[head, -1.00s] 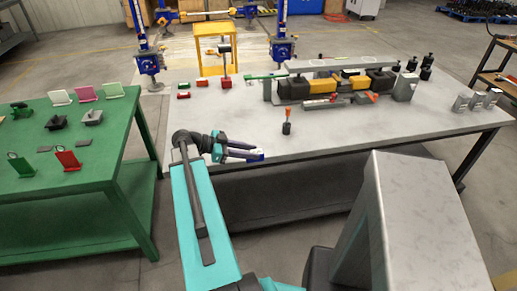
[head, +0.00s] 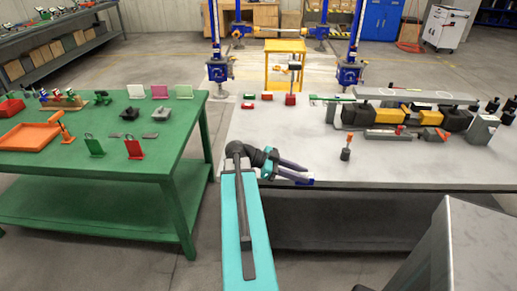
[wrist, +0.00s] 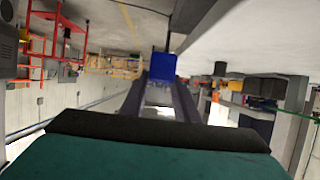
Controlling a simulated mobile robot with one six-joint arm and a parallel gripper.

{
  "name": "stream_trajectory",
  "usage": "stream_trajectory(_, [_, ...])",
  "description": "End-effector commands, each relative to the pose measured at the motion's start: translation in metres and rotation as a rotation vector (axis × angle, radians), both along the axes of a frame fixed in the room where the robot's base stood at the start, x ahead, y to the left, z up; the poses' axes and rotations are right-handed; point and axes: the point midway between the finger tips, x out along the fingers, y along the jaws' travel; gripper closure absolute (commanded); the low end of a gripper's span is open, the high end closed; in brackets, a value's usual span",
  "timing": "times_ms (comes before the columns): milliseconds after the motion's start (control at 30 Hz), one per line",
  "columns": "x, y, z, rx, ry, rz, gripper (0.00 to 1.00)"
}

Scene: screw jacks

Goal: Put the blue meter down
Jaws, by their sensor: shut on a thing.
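My gripper (head: 296,173) reaches to the right over the front left part of the grey table (head: 265,137). Its fingers are shut on the blue meter (head: 305,182), of which only a small blue end shows beyond the fingertips in the head view. In the wrist view the blue meter (wrist: 163,66) is a blue block between the two finger ends. Most of its body and its face are hidden. I cannot tell how high it is above the tabletop.
An orange-handled tool (head: 346,149) stands right of my gripper. Yellow and black parts (head: 388,116) fill the table's back right. Small red and green blocks (head: 249,101) lie at the back left. The green table (head: 170,135) at left holds an orange tray (head: 30,138) and card stands. The grey table's front left is clear.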

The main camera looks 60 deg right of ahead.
Motion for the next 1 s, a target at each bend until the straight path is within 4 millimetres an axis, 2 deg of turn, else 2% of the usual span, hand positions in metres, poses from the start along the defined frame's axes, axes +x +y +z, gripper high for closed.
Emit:
stream_trajectory(233, [0.003, 0.001, 0.0, 0.0, 0.001, 0.005, 1.0])
stream_trajectory(433, [0.024, 0.005, 0.002, -0.001, 0.001, 0.043, 1.0])
stream_trajectory(767, [0.094, 0.024, 0.021, -0.002, 0.0, 0.164, 1.0])
stream_trajectory(1000, [0.146, 0.046, 0.033, -0.001, 0.0, 0.256, 1.0])
